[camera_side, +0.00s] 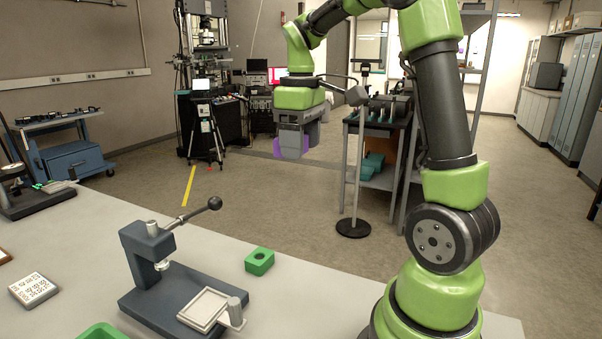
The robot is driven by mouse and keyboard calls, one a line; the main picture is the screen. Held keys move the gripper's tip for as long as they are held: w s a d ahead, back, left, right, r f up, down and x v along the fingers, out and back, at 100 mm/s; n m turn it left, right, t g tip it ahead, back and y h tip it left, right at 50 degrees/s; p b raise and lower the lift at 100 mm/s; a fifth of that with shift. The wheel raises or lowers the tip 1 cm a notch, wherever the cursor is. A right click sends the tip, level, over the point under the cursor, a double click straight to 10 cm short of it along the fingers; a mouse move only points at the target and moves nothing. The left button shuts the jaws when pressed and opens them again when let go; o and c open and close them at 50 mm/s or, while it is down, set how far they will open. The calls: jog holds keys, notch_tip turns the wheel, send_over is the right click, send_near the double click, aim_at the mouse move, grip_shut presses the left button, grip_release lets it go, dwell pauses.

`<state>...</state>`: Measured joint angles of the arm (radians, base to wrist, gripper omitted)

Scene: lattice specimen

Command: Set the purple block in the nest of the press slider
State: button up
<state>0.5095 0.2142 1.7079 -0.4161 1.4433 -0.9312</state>
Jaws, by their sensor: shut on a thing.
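My gripper (292,147) is up in the air, pointing down, above and behind the press in the picture. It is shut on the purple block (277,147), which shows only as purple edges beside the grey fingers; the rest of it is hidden. The dark blue-grey press (146,243) stands on the table with its lever sticking out to the upper right. Its slider (232,312) is at the right end of the base, with a pale square nest (207,308) that looks empty. The block is well apart from the nest.
A green block with a round hole (259,262) sits on the table (320,290) behind the slider. A green tray (103,332) is at the bottom left edge. A pale marked plate (33,290) lies at far left. Bare table lies right of the press.

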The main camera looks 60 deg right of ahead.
jog(key=w+a, duration=0.4)
jog(key=a, duration=0.5)
jog(key=w+a, duration=0.5)
jog(key=a, duration=0.4)
jog(key=f, duration=1.7)
jog(key=shift+s+d, duration=0.25)
jog(key=shift+s, duration=0.05)
jog(key=shift+f, duration=2.95)
jog(key=o, duration=0.3)
jog(key=shift+c, duration=1.2)
